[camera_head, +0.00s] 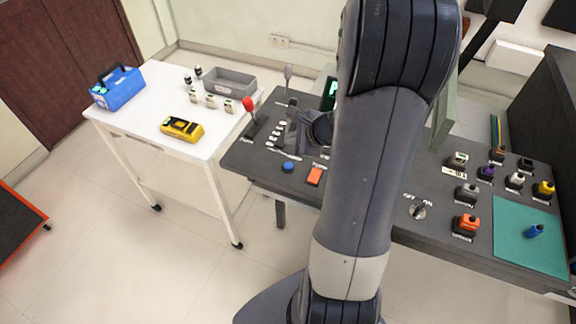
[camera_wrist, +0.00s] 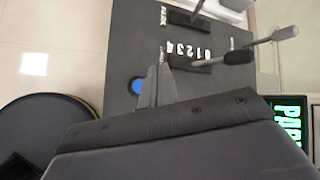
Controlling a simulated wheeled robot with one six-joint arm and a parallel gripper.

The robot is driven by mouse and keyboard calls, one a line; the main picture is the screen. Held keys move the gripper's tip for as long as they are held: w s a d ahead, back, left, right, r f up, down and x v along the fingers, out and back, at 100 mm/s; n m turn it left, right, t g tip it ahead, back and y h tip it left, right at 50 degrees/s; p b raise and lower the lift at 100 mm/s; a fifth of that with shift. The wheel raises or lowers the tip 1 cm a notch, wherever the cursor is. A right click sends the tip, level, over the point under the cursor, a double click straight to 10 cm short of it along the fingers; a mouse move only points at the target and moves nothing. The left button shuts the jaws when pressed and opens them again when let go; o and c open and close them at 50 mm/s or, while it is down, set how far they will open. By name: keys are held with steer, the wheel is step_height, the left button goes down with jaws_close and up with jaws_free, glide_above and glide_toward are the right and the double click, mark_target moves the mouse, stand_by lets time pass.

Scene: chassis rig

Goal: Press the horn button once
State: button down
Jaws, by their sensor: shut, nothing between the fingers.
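A round blue button (camera_head: 288,166) sits on the dark console near its front left edge. It also shows in the wrist view (camera_wrist: 138,86), just left of my fingers and partly hidden by them. I cannot read a horn label on it. I cannot tell how high the tips are above the panel. In the head view my arm hides much of the gripper.
A red-knobbed lever (camera_head: 249,105) and a grey lever (camera_head: 288,75) stand behind the button. A lit green screen (camera_wrist: 290,122) is close at the right of the wrist view. A white cart (camera_head: 150,115) stands left. Several coloured connectors and a teal mat (camera_head: 510,250) lie right.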

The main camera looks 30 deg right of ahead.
steer(key=b, duration=0.5)
glide_above(292, 167)
step_height(292, 167, down, 7)
steer(key=shift+f+b, duration=0.55)
steer(key=shift+b, duration=0.3)
steer(key=shift+f, duration=0.15)
stand_by(0.9)
steer(key=shift+f+b, duration=0.25)
steer(key=shift+b, duration=0.3)
steer(key=shift+f+b, duration=0.4)
steer(key=shift+b, duration=0.05)
stand_by(0.5)
steer(key=shift+r, duration=0.15)
steer(key=shift+r+p, duration=0.6)
steer(key=shift+r, duration=0.05)
steer(key=shift+r, duration=0.15)
steer(key=shift+r+p, duration=2)
steer(key=shift+r, duration=0.4)
